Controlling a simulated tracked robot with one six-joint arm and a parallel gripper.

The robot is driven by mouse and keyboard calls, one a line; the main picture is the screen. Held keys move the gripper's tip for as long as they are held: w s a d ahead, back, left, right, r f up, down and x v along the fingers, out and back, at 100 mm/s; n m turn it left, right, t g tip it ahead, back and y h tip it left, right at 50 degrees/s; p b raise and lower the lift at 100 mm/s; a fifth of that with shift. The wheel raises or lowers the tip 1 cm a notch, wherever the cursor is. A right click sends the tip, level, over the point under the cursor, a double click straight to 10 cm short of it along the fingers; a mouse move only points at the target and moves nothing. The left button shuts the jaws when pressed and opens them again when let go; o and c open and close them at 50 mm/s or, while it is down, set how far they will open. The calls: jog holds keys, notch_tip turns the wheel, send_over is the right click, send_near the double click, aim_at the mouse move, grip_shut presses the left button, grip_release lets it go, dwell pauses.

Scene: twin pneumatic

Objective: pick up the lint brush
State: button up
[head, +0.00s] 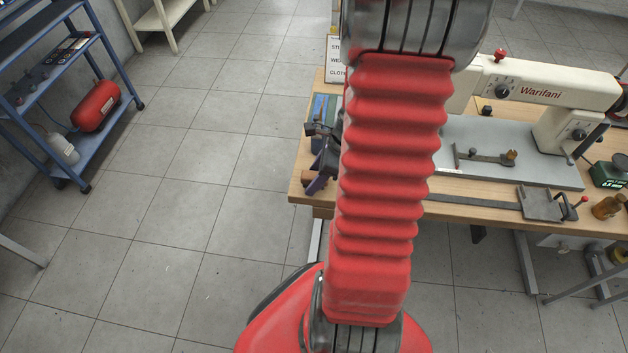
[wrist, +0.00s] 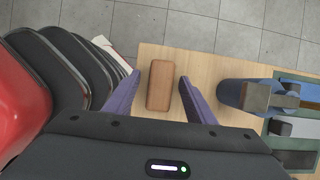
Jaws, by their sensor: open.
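A brown wooden block-shaped piece, which looks like the lint brush (wrist: 160,92), lies on the wooden table near its edge in the wrist view. My gripper (wrist: 160,79) has its two purple fingers apart, one on each side of the brush, with a visible gap on both sides. I cannot tell how high the fingertips are above the table. In the head view my gripper (head: 317,183) is at the table's left end, partly hidden behind my red arm; a small brown piece shows beside it.
A blue object with a grey block (wrist: 245,95) lies right of the brush, near a green-edged tray (wrist: 291,158). A cream sewing machine (head: 530,90) stands on the wooden table (head: 470,192), with metal fittings in front. A blue shelf (head: 60,80) stands left; the floor between is clear.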

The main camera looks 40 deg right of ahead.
jog(key=shift+c, duration=0.6)
jog(key=c, duration=1.1)
